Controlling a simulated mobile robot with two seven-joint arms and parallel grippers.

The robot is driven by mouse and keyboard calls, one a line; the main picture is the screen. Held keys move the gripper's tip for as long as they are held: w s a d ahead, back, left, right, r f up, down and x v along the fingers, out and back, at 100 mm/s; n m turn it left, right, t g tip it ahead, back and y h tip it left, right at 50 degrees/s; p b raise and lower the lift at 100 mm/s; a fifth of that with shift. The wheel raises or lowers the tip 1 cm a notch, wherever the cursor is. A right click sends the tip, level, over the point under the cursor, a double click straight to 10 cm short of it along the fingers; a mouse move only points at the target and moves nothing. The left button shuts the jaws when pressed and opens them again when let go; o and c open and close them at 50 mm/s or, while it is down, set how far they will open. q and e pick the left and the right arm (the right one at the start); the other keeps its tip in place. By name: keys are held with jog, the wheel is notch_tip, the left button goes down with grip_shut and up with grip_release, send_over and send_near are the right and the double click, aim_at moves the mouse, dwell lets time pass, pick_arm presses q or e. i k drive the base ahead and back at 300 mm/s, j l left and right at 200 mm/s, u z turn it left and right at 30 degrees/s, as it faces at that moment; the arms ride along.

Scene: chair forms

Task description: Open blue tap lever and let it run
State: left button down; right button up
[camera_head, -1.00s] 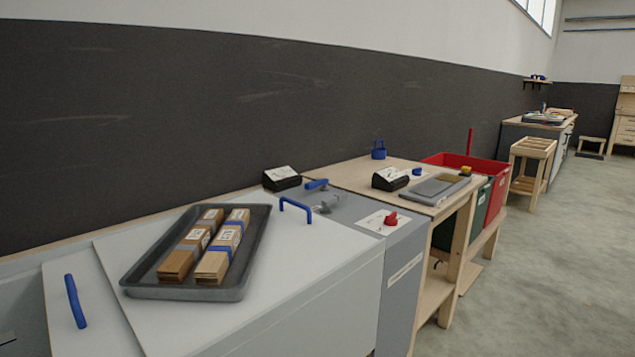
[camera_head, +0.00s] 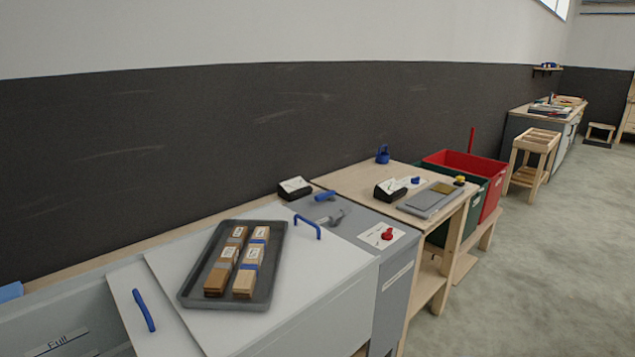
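A short blue lever (camera_head: 325,196) lies on the grey unit (camera_head: 350,214) in the middle, behind a small grey metal fitting (camera_head: 331,217). It may be the tap lever, but it is too small to tell. Two blue bar handles stand on the pale lids: one on the large lid (camera_head: 308,226) and one on the left lid (camera_head: 144,310). A blue piece (camera_head: 10,291) is cut off at the left edge. Neither of my grippers is in view.
A dark tray (camera_head: 188,292) with bundled wooden blocks rests on the large lid. A red knob (camera_head: 387,234) is on the grey unit. Wooden bench (camera_head: 345,178), red bin (camera_head: 485,165) and open floor (camera_head: 560,260) are to the right.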

aim_at(323, 196)
jog(key=i+l, duration=0.15)
jog(key=l, duration=0.25)
jog(key=i+l, duration=0.2)
jog(key=l, duration=0.15)
jog(key=i+l+z, duration=0.1)
jog(key=l, duration=0.3)
jog(key=i+l, duration=0.45)
jog(key=l, duration=0.3)
jog(key=i+l, duration=0.15)
jog(key=l, duration=0.2)
jog(key=z, duration=0.05)
